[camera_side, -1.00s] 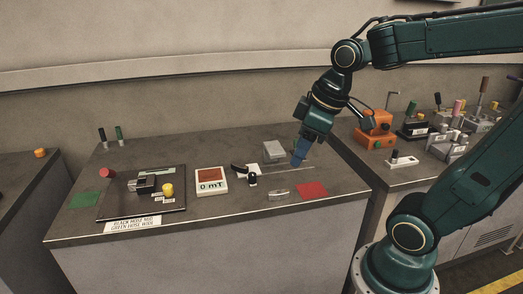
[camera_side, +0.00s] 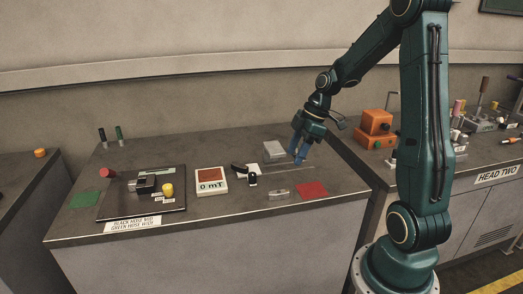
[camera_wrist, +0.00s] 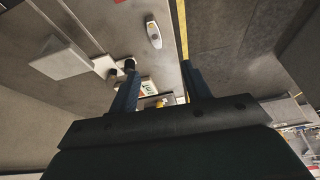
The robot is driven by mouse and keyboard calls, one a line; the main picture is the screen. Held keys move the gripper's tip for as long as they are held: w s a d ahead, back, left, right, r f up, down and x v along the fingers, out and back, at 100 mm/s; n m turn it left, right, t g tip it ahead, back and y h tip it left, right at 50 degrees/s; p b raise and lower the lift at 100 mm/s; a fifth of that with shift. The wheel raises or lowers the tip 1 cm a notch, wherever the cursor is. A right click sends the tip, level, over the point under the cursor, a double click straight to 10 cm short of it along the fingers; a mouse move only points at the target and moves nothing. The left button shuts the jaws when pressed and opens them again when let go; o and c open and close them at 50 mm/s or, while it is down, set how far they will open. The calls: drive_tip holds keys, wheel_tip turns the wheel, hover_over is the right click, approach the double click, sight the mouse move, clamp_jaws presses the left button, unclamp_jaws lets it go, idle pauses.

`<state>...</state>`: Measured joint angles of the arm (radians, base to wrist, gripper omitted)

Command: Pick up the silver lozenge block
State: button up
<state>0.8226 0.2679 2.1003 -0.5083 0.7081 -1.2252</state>
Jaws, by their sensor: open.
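The silver lozenge block (camera_side: 279,195) lies flat on the grey bench near its front edge, just left of the red square. It also shows in the wrist view (camera_wrist: 153,32), near the top, beyond my fingertips. My gripper (camera_side: 299,156) is above the bench, behind and a little to the right of the block in the side view. Its two blue fingers are apart with nothing between them, and they also show in the wrist view (camera_wrist: 160,70). The block is clear of the fingers.
A grey box (camera_side: 274,149) sits just left of my gripper. A white piece with black knobs (camera_side: 252,180), a meter reading 0 mT (camera_side: 211,188) and a dark plate (camera_side: 120,208) stand further left. The red square (camera_side: 312,189) is flat. Orange equipment (camera_side: 376,123) stands right.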

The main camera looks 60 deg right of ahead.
drive_tip(key=d, duration=0.1)
hover_over(277, 192)
drive_tip(key=s+d, duration=0.1)
drive_tip(key=s, duration=0.1)
drive_tip(key=shift+d+f, duration=0.2)
drive_tip(key=shift+f, duration=4.15)
drive_tip(key=shift+f, duration=0.1)
drive_tip(key=shift+x, duration=2.5)
drive_tip(key=shift+d, duration=0.15)
clamp_jaws()
